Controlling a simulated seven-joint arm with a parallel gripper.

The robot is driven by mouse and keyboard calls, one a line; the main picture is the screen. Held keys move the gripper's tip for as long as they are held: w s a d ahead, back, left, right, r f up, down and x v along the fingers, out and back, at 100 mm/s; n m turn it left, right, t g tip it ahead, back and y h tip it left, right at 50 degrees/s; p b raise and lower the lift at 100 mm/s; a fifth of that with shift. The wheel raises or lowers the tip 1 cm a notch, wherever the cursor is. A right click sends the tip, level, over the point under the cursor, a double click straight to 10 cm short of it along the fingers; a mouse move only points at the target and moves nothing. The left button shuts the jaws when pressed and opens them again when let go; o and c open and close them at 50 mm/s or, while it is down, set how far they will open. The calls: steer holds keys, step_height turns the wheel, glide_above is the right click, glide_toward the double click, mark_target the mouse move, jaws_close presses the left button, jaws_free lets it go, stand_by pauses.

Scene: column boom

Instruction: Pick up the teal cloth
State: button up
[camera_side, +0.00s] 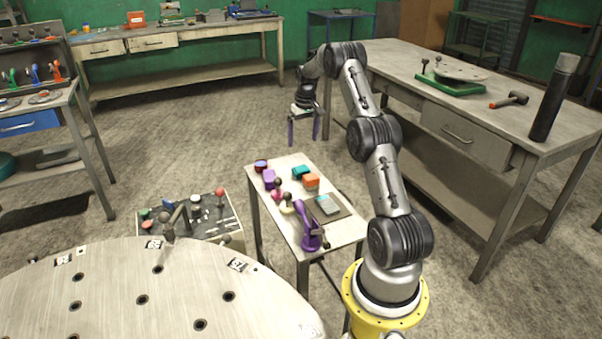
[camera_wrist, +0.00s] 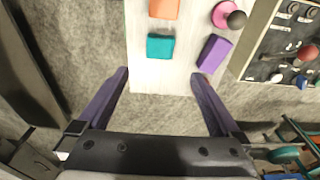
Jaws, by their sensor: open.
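A small teal piece (camera_side: 301,171), which looks like a folded cloth or block, lies near the far end of the small table. In the wrist view the teal piece (camera_wrist: 160,46) lies flat just ahead of the fingertips. A second, paler teal item (camera_side: 327,204) lies on a dark mat (camera_side: 340,212); I cannot tell which of the two is cloth. My gripper (camera_side: 303,142) is open and empty, pointing down above and just past the table's far edge. In the wrist view my gripper (camera_wrist: 160,73) has both purple fingers wide apart, with nothing between them touching either.
An orange block (camera_side: 311,181) sits close beside the teal piece. A purple block (camera_side: 269,178) and a pink knob piece (camera_wrist: 225,14) are nearby. A purple upright tool (camera_side: 309,228) stands at the near end. A control panel (camera_side: 200,215) is left of the table.

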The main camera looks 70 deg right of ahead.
mark_target(301, 168)
steer(key=f, duration=0.8)
steer(key=w+d+f, duration=0.1)
steer(key=f, duration=0.4)
steer(key=shift+f, duration=0.1)
steer(key=c, duration=1.2)
steer(key=shift+c, duration=0.2)
steer(key=shift+r, duration=0.55)
step_height(301, 168, up, 2)
steer(key=shift+r, duration=0.15)
steer(key=s+a+r, duration=0.8)
steer(key=a+r, duration=0.1)
steer(key=a, duration=0.2)
steer(key=shift+s+a+r, duration=0.15)
steer(key=shift+r, duration=0.15)
